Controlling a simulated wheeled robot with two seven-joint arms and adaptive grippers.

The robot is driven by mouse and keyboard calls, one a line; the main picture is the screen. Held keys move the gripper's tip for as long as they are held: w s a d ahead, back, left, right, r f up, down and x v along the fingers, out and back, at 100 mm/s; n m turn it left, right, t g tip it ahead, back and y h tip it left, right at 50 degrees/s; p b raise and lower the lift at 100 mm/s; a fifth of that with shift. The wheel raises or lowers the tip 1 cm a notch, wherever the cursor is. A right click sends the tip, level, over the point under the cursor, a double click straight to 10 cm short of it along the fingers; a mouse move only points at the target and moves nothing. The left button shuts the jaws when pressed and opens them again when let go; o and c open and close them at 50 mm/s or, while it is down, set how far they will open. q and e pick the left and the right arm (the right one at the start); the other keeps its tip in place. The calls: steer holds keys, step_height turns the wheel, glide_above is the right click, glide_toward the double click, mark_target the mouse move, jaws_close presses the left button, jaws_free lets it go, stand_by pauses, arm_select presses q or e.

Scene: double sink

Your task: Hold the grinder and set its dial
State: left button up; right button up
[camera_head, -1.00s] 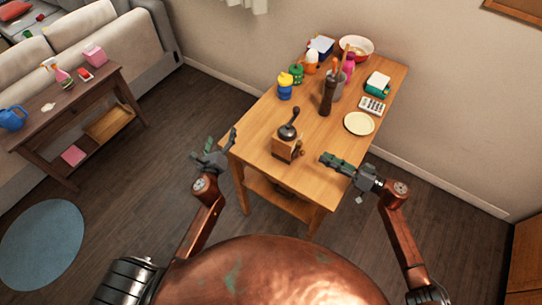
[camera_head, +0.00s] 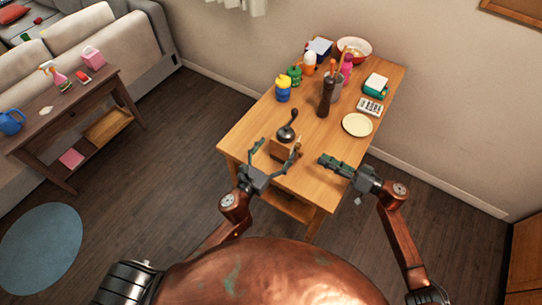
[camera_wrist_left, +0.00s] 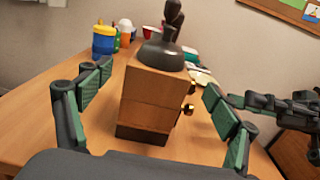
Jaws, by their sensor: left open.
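The grinder (camera_head: 283,151) stands upright near the front edge of the wooden table, with a wooden box body, dark domed top and crank. In the left wrist view the grinder (camera_wrist_left: 150,98) fills the middle, with small brass knobs (camera_wrist_left: 188,108) on its right side. I cannot tell which part is the dial. My left gripper (camera_head: 276,149) is open, with one finger on each side of the body; in the left wrist view gaps show on both sides. My right gripper (camera_head: 325,161) is to the right of the grinder, apart from it; its jaw opening is unclear.
Behind the grinder stand a dark pepper mill (camera_head: 326,98), a yellow-and-blue jar (camera_head: 283,90) and a green jar (camera_head: 294,75). A cream plate (camera_head: 357,125) and a calculator (camera_head: 370,106) are to the right. The table (camera_head: 250,125) is clear left of the grinder.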

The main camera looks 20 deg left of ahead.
mark_target(280, 144)
arm_select(q)
steer(key=shift+x, duration=1.75)
steer(key=shift+c, duration=0.6)
steer(key=c, duration=1.6)
steer(key=o, duration=1)
steer(key=shift+c, duration=0.2)
steer(key=c, duration=0.6)
